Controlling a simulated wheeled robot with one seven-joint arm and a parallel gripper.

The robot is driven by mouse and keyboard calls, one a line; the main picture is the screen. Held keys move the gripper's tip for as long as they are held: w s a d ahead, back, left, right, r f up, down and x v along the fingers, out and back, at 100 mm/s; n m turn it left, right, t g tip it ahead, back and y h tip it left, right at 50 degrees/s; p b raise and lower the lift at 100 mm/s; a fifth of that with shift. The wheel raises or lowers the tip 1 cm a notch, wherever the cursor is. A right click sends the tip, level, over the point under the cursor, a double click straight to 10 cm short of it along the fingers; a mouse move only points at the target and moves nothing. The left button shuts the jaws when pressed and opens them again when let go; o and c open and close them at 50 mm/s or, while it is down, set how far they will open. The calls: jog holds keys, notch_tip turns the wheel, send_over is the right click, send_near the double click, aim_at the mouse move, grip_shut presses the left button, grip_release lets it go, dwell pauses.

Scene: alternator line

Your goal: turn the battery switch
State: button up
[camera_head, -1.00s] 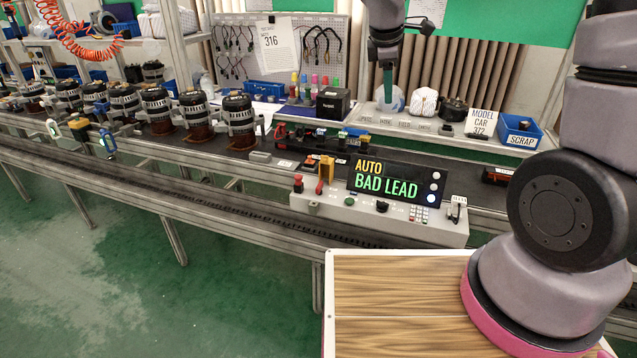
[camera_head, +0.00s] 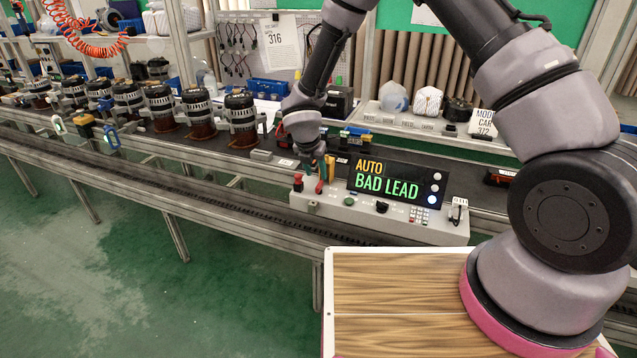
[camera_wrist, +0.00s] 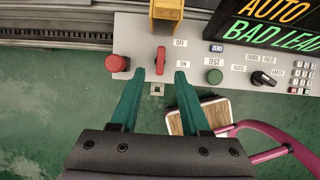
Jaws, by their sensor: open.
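The red battery switch lever (camera_wrist: 160,58) stands on the grey test panel (camera_wrist: 133,40), beside printed OFF and ON labels. In the wrist view it lies along the picture's up-down direction; I cannot tell which label it is set to. My gripper (camera_wrist: 159,75) is open with its two teal fingers on either side of the lever's near end, apart from it as far as I can see. In the head view my gripper (camera_head: 321,168) is at the panel's left end, partly hiding the red lever (camera_head: 319,187).
A red push button (camera_wrist: 117,63) is close left of the lever; a yellow part (camera_wrist: 166,12) stands just behind it. A green TEST button (camera_wrist: 214,76) and black knob (camera_wrist: 262,78) are to the right. The display (camera_head: 398,183) reads AUTO, BAD LEAD. Alternators (camera_head: 240,118) line the conveyor.

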aim_at(319, 184)
jog(key=x, duration=0.6)
jog(key=shift+f, duration=0.1)
grip_shut()
